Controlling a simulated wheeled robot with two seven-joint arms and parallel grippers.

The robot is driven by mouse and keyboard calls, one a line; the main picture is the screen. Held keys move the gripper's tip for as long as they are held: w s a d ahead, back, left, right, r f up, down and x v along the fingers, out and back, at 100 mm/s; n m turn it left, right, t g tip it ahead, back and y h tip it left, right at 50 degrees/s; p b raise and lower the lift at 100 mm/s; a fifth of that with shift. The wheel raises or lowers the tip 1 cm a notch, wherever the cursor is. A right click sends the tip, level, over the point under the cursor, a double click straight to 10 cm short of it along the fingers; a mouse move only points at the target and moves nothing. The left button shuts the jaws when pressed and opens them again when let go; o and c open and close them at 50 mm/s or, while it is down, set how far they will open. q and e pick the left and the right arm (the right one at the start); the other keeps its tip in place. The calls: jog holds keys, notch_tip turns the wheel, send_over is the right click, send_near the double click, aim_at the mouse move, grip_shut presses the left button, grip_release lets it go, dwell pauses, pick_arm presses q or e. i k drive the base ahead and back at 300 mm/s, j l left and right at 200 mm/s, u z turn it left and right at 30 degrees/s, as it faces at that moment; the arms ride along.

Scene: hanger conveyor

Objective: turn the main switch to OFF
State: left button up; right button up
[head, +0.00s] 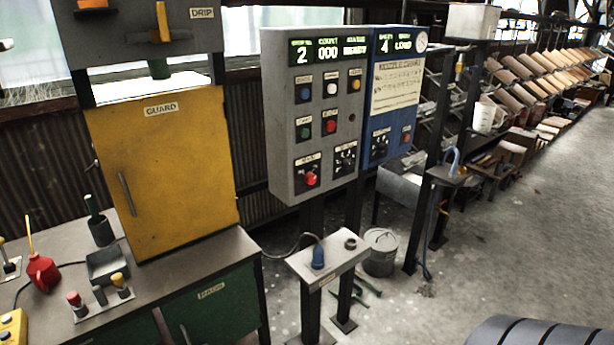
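A grey control panel (313,120) stands upright on posts near the middle of the head view. A red knob (311,178) on a dark plate is at its lower left, and a black rotary selector (345,158) is at its lower right. Their labels are too small to read, so I cannot tell which is the main switch or its position. Several coloured buttons sit between display and knobs. Neither of my grippers is in view.
A blue panel (392,95) with another selector adjoins on the right. A small pedestal (327,262) with a blue plug stands below the grey panel. A yellow guard door (165,165) and a cluttered bench (190,268) are at left. Open floor (520,240) lies at right.

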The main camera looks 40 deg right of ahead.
aim_at(310, 178)
jog(key=z, duration=1.25)
